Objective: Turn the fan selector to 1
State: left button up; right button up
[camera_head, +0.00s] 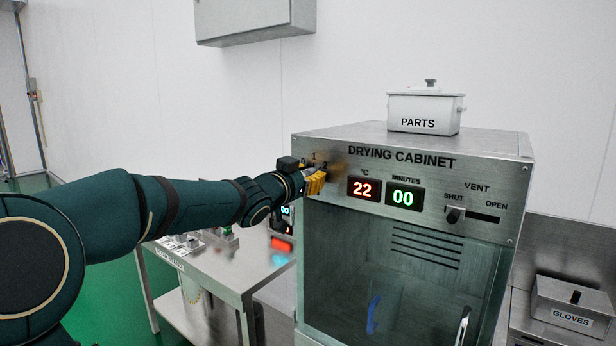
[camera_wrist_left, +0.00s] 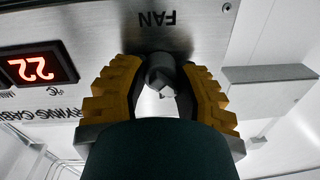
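The drying cabinet (camera_head: 410,160) has a steel front panel. The fan selector, a small grey knob (camera_wrist_left: 163,72), sits by the FAN label, which is upside down in the left wrist view. My left gripper (camera_head: 312,180) is at the panel's left end, its yellow-padded fingers (camera_wrist_left: 164,75) on both sides of the knob, close against it. In the head view the gripper hides the knob and most of its scale; a "1" mark shows just above. The knob's pointing direction cannot be made out. My right gripper is in neither view.
Displays read 22 (camera_head: 364,189) and 00 (camera_head: 405,197). The vent slider (camera_head: 455,214) is at SHUT, to their right. A PARTS box (camera_head: 425,110) stands on the cabinet. A steel table (camera_head: 215,268) is at left, and a GLOVES box (camera_head: 572,305) at lower right.

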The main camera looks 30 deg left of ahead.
pick_arm(q)
grip_shut()
jog(key=shift+m, duration=0.3)
jog(key=m+b, duration=0.2)
jog(key=m, duration=0.1)
jog(key=shift+f, duration=0.1)
jog(key=shift+m+b, duration=1.2)
jog(key=shift+m, duration=1.6)
jog(key=shift+t, duration=0.3)
jog(key=shift+d, duration=0.1)
jog(key=o, duration=1)
grip_release()
jog(key=shift+c, duration=0.2)
